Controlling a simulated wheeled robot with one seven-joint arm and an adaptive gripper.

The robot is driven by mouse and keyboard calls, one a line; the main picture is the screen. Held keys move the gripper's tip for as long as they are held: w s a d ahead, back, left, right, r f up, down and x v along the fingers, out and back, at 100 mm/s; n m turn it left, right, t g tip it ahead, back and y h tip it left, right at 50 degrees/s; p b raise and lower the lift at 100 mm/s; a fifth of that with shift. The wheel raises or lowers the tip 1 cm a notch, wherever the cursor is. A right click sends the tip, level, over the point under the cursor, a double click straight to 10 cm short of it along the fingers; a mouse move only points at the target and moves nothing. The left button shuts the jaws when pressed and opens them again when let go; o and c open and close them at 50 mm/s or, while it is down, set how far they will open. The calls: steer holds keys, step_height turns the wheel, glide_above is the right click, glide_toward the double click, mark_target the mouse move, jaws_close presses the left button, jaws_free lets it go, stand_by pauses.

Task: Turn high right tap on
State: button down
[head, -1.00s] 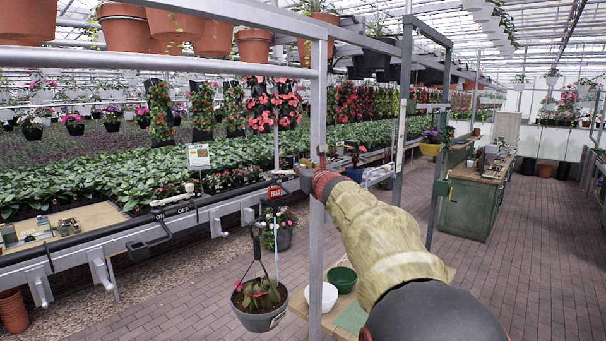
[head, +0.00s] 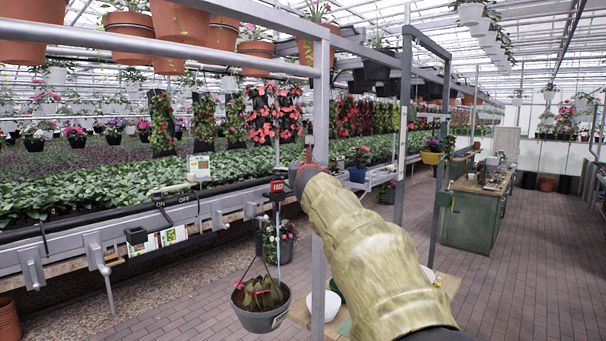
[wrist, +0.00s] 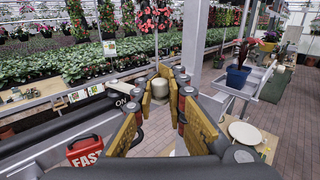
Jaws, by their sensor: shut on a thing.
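My gripper (head: 306,160) is raised beside the grey upright post (head: 319,110) in the head view, with my sleeve-covered arm behind it. In the wrist view my gripper (wrist: 162,88) has its yellow-padded fingers on either side of a pale cream rounded piece (wrist: 159,87). This looks like part of a tap, but I cannot tell which one. A pale tap-like fitting (head: 175,188) sits above ON and OFF labels on the bench edge at the left. An ON label (wrist: 122,101) also shows in the wrist view. The fingers hide part of the held piece.
The plant bench (head: 210,212) runs along the left. A green cabinet (head: 475,220) stands at the right. The brick floor (head: 535,290) there is clear.

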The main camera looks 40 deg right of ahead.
steer(key=h+b, duration=0.1)
steer(key=a+m+g+b, duration=0.1)
steer(key=m+g+h+b, duration=0.1)
steer(key=shift+s+a+f+h+b, duration=0.25)
steer(key=shift+a+f+h+b, duration=0.05)
steer(key=shift+f, duration=0.05)
steer(key=shift+a+f, duration=0.1)
stand_by(0.4)
steer(key=c, duration=2.3)
jaws_free()
steer(key=shift+o, duration=1.2)
steer(key=shift+s+a+r, duration=0.2)
steer(key=shift+s+a, duration=0.05)
steer(key=shift+s, duration=0.05)
steer(key=shift+o, duration=1.3)
steer(key=shift+w+r, duration=0.1)
steer(key=shift+r, duration=0.05)
steer(key=v, duration=1.2)
